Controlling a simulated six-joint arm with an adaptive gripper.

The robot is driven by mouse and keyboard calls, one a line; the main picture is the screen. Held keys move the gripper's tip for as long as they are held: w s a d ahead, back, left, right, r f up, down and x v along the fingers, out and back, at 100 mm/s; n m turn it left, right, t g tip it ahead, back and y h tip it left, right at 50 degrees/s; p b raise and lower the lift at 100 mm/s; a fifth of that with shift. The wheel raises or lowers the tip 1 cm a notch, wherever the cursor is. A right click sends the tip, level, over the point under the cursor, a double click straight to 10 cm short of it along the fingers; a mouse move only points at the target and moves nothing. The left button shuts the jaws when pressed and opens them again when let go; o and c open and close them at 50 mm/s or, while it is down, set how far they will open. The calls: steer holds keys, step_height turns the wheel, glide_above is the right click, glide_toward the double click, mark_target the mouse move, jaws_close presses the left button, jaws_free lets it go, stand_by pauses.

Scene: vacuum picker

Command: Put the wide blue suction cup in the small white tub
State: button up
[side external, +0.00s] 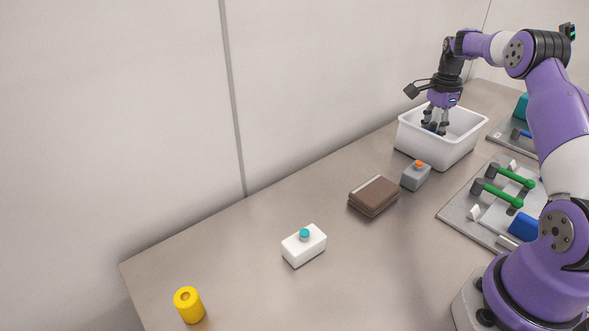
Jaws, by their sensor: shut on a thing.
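The small white tub (436,150) stands at the back right of the table, close to the wall. My gripper (434,127) points down into the tub from above, its fingertips below the level of the far rim. It is shut on the wide blue suction cup (430,127), of which only a small dark blue part shows between and below the fingers. The tub's near wall hides its floor, so I cannot tell whether the cup touches it.
A grey box with an orange button (415,177), a brown notebook (374,197), a white box with a teal button (304,246) and a yellow cylinder (188,304) stand along the table. A grey plate with green-handled parts (500,200) lies right of the tub. The table's front middle is clear.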

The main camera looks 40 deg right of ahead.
steer(key=shift+f, duration=2.15)
steer(key=shift+f, duration=0.1)
steer(key=o, duration=0.8)
steer(key=shift+o, duration=0.2)
